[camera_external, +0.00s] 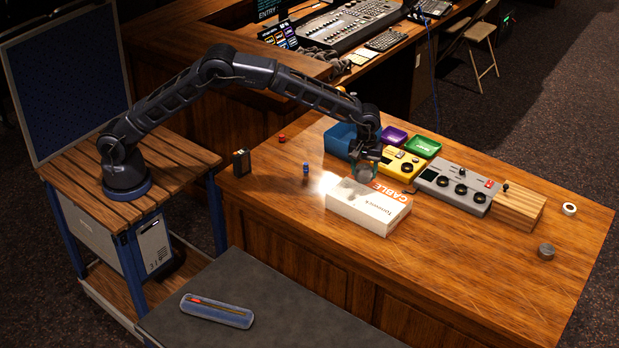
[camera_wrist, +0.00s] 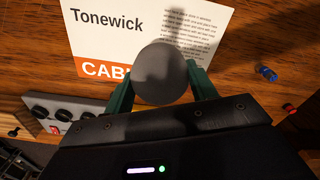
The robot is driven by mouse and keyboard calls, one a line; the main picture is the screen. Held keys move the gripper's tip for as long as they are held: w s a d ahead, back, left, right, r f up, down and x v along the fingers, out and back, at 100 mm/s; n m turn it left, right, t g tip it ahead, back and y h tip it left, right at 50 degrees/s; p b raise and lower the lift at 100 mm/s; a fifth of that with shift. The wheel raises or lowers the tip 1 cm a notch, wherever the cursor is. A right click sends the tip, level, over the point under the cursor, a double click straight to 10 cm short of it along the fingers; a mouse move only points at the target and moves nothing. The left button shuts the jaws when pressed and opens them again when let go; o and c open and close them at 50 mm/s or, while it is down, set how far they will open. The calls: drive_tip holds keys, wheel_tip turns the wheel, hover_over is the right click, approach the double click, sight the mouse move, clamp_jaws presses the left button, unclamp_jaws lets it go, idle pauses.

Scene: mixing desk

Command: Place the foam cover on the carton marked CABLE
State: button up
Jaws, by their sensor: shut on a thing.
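The carton marked CABLE (camera_external: 365,208) lies flat on the wooden desk, white with an orange band; it also shows in the wrist view (camera_wrist: 100,35), with its last letters partly covered. My gripper (camera_external: 366,172) is over the carton's far side, near the orange band. In the wrist view my gripper (camera_wrist: 160,85) has its green fingers on either side of the round dark grey foam cover (camera_wrist: 161,73) and is shut on it. The cover appears over the carton's printed edge. I cannot tell whether it touches the carton. In the external view the fingers largely hide the cover.
Behind the carton stand a blue bin (camera_external: 341,139), purple tray (camera_external: 394,136), green tray (camera_external: 423,147) and yellow device (camera_external: 399,164). A grey mixer (camera_external: 453,187) and wooden block (camera_external: 518,207) are to the right. A small blue item (camera_external: 306,168) lies left.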

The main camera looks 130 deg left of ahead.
drive_tip(key=shift+f, duration=2.95)
drive_tip(key=shift+f, duration=0.15)
drive_tip(key=o, duration=1)
drive_tip(key=shift+c, duration=0.2)
